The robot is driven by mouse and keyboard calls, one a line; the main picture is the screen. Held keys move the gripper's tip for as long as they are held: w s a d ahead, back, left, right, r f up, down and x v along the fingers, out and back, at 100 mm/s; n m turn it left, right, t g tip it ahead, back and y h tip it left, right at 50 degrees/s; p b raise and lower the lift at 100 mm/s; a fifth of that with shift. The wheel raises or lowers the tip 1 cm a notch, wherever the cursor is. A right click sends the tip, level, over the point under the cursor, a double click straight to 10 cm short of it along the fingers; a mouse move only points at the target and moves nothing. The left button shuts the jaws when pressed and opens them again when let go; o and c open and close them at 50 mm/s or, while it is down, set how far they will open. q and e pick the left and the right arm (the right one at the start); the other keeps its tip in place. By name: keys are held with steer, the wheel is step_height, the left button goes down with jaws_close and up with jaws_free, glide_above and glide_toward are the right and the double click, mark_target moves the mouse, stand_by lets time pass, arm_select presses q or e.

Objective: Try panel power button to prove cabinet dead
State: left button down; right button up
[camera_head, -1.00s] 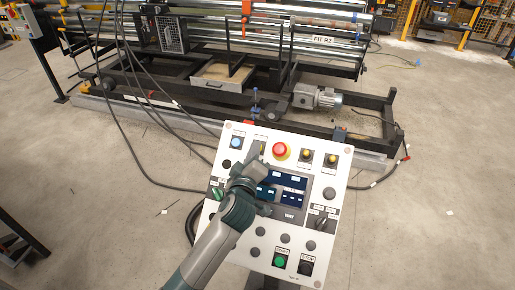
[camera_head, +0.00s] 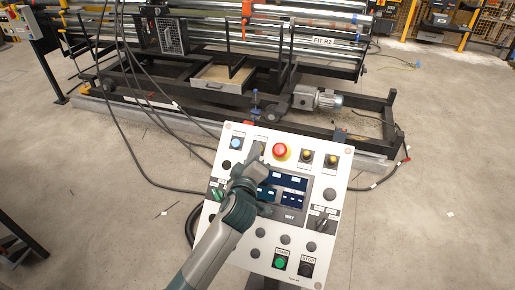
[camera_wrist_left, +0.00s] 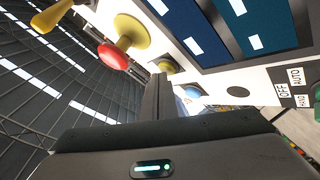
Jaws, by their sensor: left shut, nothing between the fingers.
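The white control panel (camera_head: 222,178) stands tilted in the middle of the head view, with lit blue screens (camera_head: 292,198). My left gripper (camera_head: 257,152) is over its upper left part, shut and empty. Its tips are at a yellowish button, mostly hidden in the head view, between the blue button (camera_head: 236,142) and the red emergency stop (camera_head: 281,150). In the left wrist view, the shut fingers (camera_wrist_left: 160,82) end close to the yellowish button (camera_wrist_left: 168,67); I cannot tell whether they touch it. Which button is for power is not readable. My right gripper is out of view.
The emergency stop (camera_wrist_left: 112,56) stands out beside the fingers in the wrist view. Green START (camera_head: 279,261) and black STOP (camera_head: 305,268) buttons sit at the panel's bottom. Behind is a machine frame with a motor (camera_head: 318,99).

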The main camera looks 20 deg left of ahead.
arm_select(q)
steer(key=shift+w+f, duration=0.15)
stand_by(0.7)
steer(key=shift+s+r+p, duration=0.45)
steer(key=shift+s+r, duration=0.1)
steer(key=shift+r, duration=0.1)
steer(key=shift+s+r+p, duration=0.4)
steer(key=shift+r+p, duration=0.25)
steer(key=shift+s+r+p, duration=1.2)
steer(key=shift+r, duration=0.05)
steer(key=shift+a, duration=0.1)
